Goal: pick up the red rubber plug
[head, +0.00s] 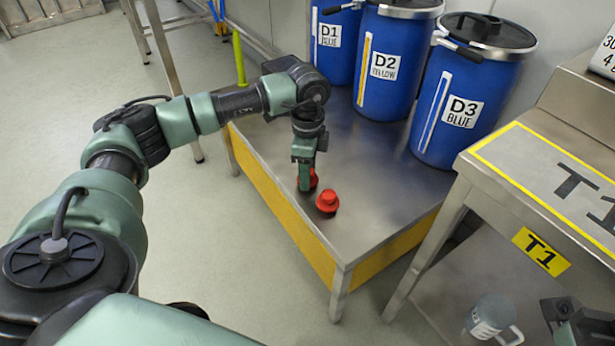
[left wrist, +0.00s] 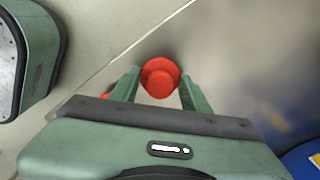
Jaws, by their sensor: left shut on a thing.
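Two red plugs show in the head view on the low metal platform (head: 370,180), close to its front edge. One red plug (head: 313,179) is at my left gripper (head: 305,182), partly hidden by the fingers. The other red plug (head: 327,202) stands just beside it, nearer the front corner. In the left wrist view, the held red plug (left wrist: 160,78) sits between the two fingers of my left gripper (left wrist: 160,92), which is shut on it. A bit of red (left wrist: 106,96) shows behind the left finger. My right gripper (head: 562,312) is only partly in view at the bottom right.
Blue drums D1 (head: 331,50), D2 (head: 388,65) and D3 (head: 455,110) stand along the platform's back. A steel table marked T1 (head: 540,200) is at the right, with a jug (head: 490,316) below. The platform's middle is clear.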

